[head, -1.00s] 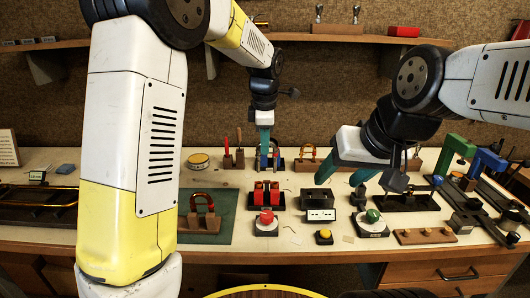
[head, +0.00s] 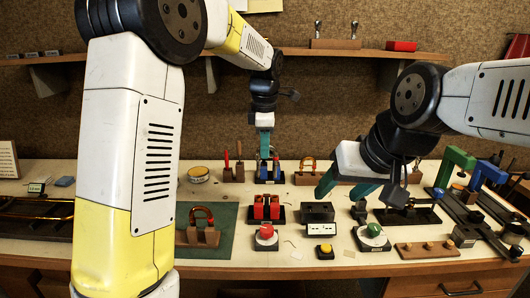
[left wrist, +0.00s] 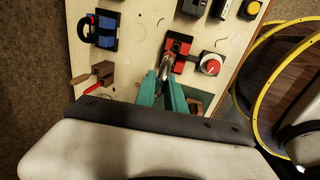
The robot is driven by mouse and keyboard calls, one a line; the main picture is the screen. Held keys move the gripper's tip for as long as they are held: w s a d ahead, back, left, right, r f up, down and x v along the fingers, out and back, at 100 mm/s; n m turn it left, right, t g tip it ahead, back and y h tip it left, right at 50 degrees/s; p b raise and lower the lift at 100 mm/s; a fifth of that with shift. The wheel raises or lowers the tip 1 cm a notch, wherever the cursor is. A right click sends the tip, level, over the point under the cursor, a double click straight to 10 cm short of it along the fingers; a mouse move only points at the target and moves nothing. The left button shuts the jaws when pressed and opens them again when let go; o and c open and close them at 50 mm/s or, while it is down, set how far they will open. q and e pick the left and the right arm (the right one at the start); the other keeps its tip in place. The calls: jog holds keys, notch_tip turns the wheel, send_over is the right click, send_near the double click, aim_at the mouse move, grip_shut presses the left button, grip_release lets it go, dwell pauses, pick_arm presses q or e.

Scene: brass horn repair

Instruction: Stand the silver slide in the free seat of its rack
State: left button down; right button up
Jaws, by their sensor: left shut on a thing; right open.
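My left gripper (left wrist: 172,88) has its teal fingers shut on the silver slide (left wrist: 166,66), a shiny curved tube in the left wrist view. There the slide overlaps the red and black rack (left wrist: 184,66); I cannot tell whether it touches it. The red rack (head: 268,209) stands mid-table in the head view, with two red blocks on a black base. My left gripper (head: 264,151) shows there in front of the blue rack (head: 269,174), which also shows in the left wrist view (left wrist: 104,32). The slide is not clear there. My right gripper (head: 345,190) is open and empty over the table's right half.
A red button (head: 266,231) stands in front of the red rack, a black block (head: 317,212) to its right. An orange loop in a wooden stand (head: 198,234) is to the left on a green mat (head: 228,240). A small display (head: 322,227) and green button (head: 373,231) stand front right.

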pick_arm(q)
jog(key=shift+r, duration=2.25)
